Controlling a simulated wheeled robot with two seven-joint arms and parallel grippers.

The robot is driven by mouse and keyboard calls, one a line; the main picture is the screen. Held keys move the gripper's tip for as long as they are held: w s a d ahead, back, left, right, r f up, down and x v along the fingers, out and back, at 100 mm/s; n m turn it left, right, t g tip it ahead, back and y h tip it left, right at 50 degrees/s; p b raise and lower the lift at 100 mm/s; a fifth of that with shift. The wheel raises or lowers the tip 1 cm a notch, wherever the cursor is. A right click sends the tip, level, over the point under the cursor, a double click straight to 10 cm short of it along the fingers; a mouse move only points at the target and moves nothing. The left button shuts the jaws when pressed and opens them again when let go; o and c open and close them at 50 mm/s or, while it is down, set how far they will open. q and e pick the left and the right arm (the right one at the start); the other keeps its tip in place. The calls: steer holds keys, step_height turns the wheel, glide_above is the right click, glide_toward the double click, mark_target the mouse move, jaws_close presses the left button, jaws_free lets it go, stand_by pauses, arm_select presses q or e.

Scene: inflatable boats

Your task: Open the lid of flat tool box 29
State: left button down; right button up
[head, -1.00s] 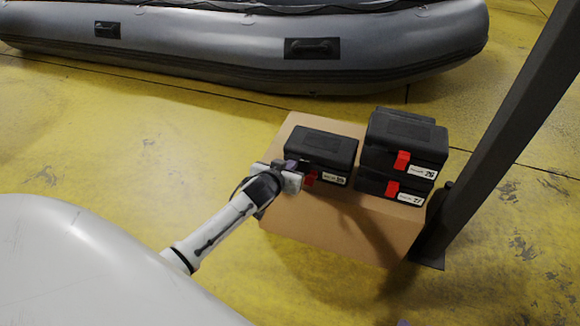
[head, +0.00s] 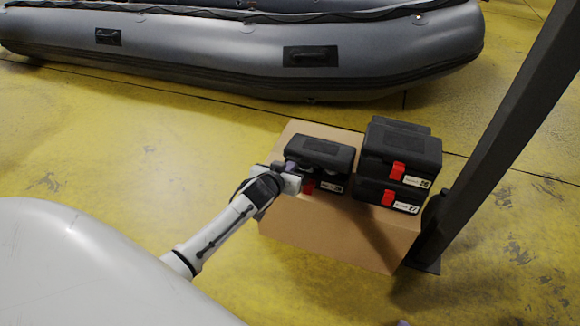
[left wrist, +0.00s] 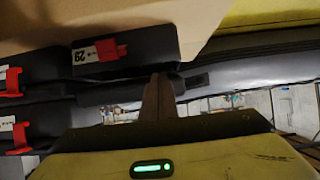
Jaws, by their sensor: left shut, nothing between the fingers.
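Flat tool box 29 (head: 334,184) is the black box at the left on the cardboard carton. Its lid (head: 322,150) is slightly raised, with pale contents showing in the gap along the front. A red latch (head: 309,186) is on its front. In the left wrist view, the box's front with label 29 (left wrist: 85,54) appears upside down beside a red latch. My left gripper (head: 292,166) is shut and empty at the lid's front left corner. In the left wrist view its fingers (left wrist: 159,95) overlap the box's edge. Whether they touch the lid is unclear.
Black tool boxes 26 (head: 400,150) and 27 (head: 375,190) are stacked close at the right on the carton (head: 340,237). A dark post (head: 500,140) rises right of the carton. A grey inflatable boat (head: 220,60) lies behind. Yellow floor left of the carton is clear.

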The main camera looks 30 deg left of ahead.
mark_target(295, 155)
arm_select(q)
steer(key=shift+w+a+r+p, duration=0.1)
steer(key=shift+w+r+p, duration=0.1)
steer(key=shift+r+p, duration=0.4)
steer(key=shift+w+r+p, duration=0.15)
steer(key=shift+r+p, duration=0.35)
steer(key=shift+r, duration=0.15)
steer(key=shift+w+r, duration=0.1)
steer(key=shift+r, duration=0.1)
steer(key=shift+w+a+r+p, duration=0.1)
steer(key=shift+w+r+p, duration=0.3)
steer(key=shift+r+p, duration=0.35)
steer(key=shift+w+r, duration=0.25)
steer(key=shift+r, duration=0.1)
steer(key=shift+a, duration=0.1)
